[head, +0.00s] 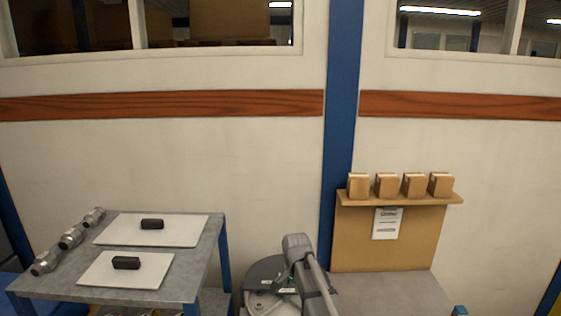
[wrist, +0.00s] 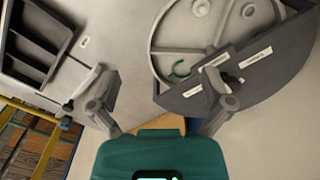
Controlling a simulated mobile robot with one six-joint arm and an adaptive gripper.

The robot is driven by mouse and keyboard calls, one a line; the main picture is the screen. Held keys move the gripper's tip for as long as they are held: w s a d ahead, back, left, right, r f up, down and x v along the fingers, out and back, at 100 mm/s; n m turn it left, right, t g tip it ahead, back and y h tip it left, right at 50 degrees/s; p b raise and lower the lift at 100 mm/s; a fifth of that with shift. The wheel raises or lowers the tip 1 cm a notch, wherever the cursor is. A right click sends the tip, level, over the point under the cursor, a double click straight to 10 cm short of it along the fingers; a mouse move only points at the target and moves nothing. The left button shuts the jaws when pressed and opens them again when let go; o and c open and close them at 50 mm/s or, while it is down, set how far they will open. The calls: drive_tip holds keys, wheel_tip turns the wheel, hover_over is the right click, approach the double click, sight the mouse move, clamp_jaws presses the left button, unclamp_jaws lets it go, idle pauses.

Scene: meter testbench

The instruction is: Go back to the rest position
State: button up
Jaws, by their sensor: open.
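My gripper (wrist: 157,90) shows in the wrist view with its two grey fingers spread wide and nothing between the fingertips. A teal body with a lit green strip sits between the finger bases; I cannot tell its details. In the head view my grey arm rises at the bottom centre, in front of the wall; the fingers are not clear there. A round grey fixture (wrist: 205,35) with a dark, labelled rim lies beyond the right finger. It also shows beside my arm in the head view (head: 262,300).
A grey table (head: 60,285) at left bears two white boards (head: 185,235) with black blocks (head: 127,263) and several metal fittings (head: 70,237). At right, a shelf (head: 400,200) holds several small boxes (head: 387,185) above a grey bench (head: 400,295). A dark compartment tray (wrist: 35,45) shows upper left.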

drive_tip(key=s+d+f+n+b, duration=0.4)
drive_tip(key=s+d, duration=0.2)
drive_tip(key=s, duration=0.3)
drive_tip(key=s+d+f+n+b, duration=0.3)
drive_tip(key=s+d, duration=0.3)
drive_tip(key=s, duration=0.3)
drive_tip(key=shift+d+f+n+b, duration=0.3)
drive_tip(key=shift+f+n+b, duration=0.1)
drive_tip(key=shift+f+b, duration=0.4)
